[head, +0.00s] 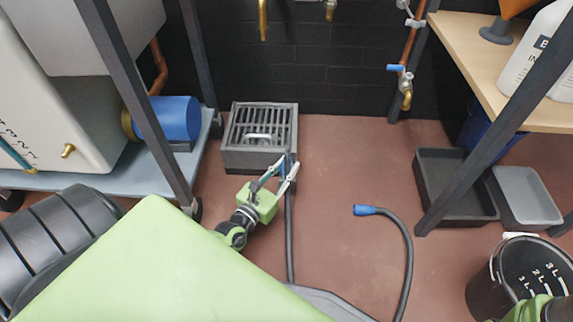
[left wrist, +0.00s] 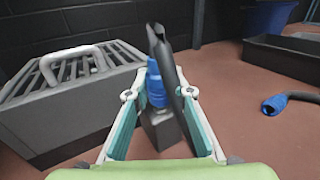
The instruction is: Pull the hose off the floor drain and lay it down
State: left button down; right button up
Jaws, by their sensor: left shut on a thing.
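The floor drain (head: 258,165) is a grey box with a slatted grate and a handle on top, against the back wall. It fills the left of the left wrist view (left wrist: 50,115). My left gripper (head: 287,172) is at its front right corner, shut on the hose (head: 290,240). The left wrist view shows a blue fitting (left wrist: 156,88) and dark hose (left wrist: 168,62) between the fingers, above a small grey block. I cannot tell whether the fitting still touches the drain. Part of my right gripper (head: 535,308) shows at the lower right; its fingertips are unclear.
Another blue-ended hose length (head: 408,250) lies on the open red floor right of the drain. A black tray (head: 450,195), a grey tray (head: 527,195) and a dark bucket (head: 510,275) stand at right. A metal rack post (head: 145,110) rises at left.

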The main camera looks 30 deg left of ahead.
aim_at(286, 160)
pick_arm(q)
jog(key=shift+r+p, duration=1.8)
jog(key=shift+r, duration=0.65)
